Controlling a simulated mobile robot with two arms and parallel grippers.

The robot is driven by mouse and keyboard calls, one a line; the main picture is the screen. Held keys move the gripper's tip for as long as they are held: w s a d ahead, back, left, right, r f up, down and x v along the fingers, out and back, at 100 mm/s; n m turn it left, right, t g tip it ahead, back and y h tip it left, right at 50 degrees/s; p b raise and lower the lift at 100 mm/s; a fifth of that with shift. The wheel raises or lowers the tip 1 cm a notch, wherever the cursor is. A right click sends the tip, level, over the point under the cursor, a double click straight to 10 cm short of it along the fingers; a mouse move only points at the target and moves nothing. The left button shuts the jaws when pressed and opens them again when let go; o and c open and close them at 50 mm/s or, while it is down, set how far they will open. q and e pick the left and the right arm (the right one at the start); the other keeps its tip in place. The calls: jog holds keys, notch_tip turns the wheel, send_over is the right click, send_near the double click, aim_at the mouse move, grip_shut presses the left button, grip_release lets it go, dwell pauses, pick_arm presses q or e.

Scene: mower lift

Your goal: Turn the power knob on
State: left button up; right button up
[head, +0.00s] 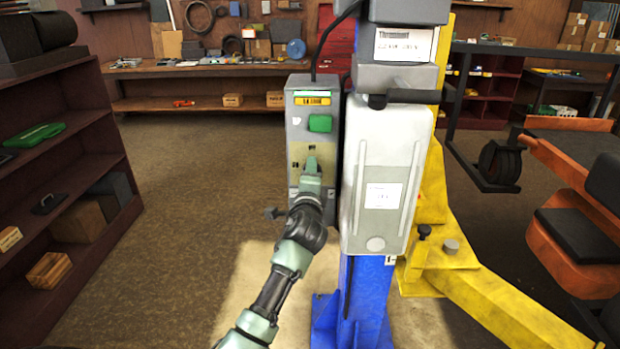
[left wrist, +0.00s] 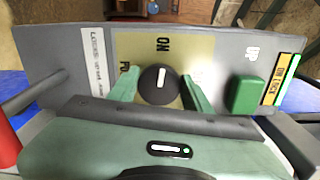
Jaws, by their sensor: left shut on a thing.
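The grey control box (head: 298,110) is mounted on the left side of the blue lift post. My left gripper (head: 312,168) reaches its lower front face and hides the power knob in the head view. In the left wrist view the round black power knob (left wrist: 158,84) sits on a yellowish plate, between the two green fingertips of my left gripper (left wrist: 160,92), which is shut on it. The knob's white mark lines up with the ON label (left wrist: 163,44). A green button (head: 320,123), marked UP in the wrist view (left wrist: 247,95), sits above. My right gripper is out of view.
A large light-grey housing (head: 385,185) stands close on the right of the box, on the blue post (head: 365,290). A yellow lift arm (head: 500,310) extends to the lower right. A dark red shelf (head: 95,85) stands at the left. The floor between is clear.

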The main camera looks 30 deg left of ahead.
pick_arm(q)
jog(key=shift+f+n, duration=0.15)
jog(key=shift+n, duration=0.75)
jog(key=o, duration=1.3)
jog(key=shift+o, duration=0.2)
jog(key=b+v, duration=0.2)
jog(key=v, duration=0.6)
